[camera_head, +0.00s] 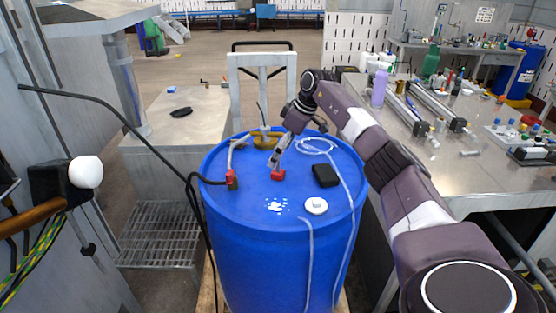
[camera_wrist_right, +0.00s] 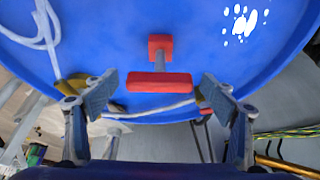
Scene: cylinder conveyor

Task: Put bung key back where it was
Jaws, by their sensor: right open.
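The bung key, a red crossbar (camera_wrist_right: 160,86) on a grey shaft with a red block (camera_wrist_right: 160,46) at its other end, shows in the right wrist view. In the head view its red part (camera_head: 278,175) is on top of the blue drum (camera_head: 245,215). My right gripper (camera_wrist_right: 157,92) is open, its two fingers on either side of the crossbar with a gap on each side. In the head view my right gripper (camera_head: 281,155) is just above and behind the red part. My left gripper is not in view.
On the drum lid are a black box (camera_head: 325,175), a white cap (camera_head: 316,206), a clear hose (camera_head: 349,194), a brass-coloured piece (camera_head: 265,141) and a red fitting (camera_head: 232,180) on the left. A cluttered workbench (camera_head: 470,178) stands right, a metal table (camera_head: 200,125) left.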

